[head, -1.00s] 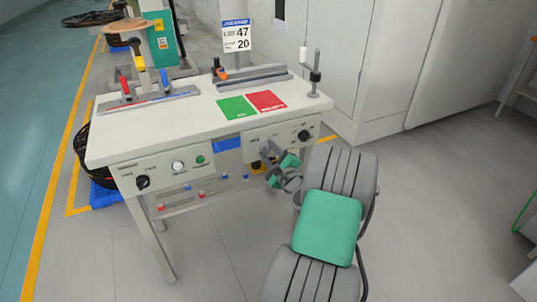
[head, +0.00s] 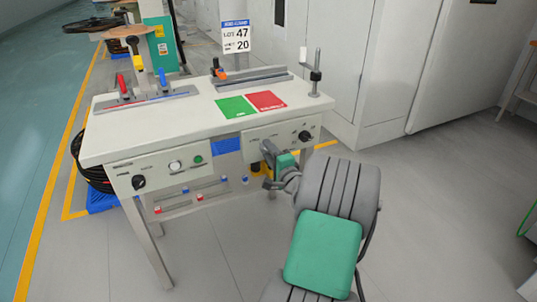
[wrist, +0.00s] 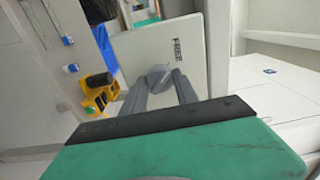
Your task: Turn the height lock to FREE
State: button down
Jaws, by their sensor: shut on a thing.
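The white workstation table has a right front panel (head: 283,137) with small labels, too small to read. My gripper (head: 266,150) is at the left part of this panel in the head view and hides the control there. In the wrist view, my gripper's two grey fingers (wrist: 160,88) are shut on a grey round knob (wrist: 157,73), which I take to be the height lock. The fingers hide part of the knob, so its pointer and setting cannot be read. A black knob (head: 304,135) sits free on the right end of the same panel.
Green (head: 236,107) and red (head: 267,100) mats lie on the tabletop. A yellow device (wrist: 98,97) is below the panel. Floor in front is clear.

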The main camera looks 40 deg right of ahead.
dwell(0.4)
jog(key=c, duration=0.9)
grip_release()
jog(key=shift+c, duration=0.2)
jog(key=shift+s, duration=0.1)
jog(key=p+v, duration=0.1)
jog(key=v, duration=0.6)
jog(key=shift+s+a, duration=0.2)
jog(key=shift+s, duration=0.1)
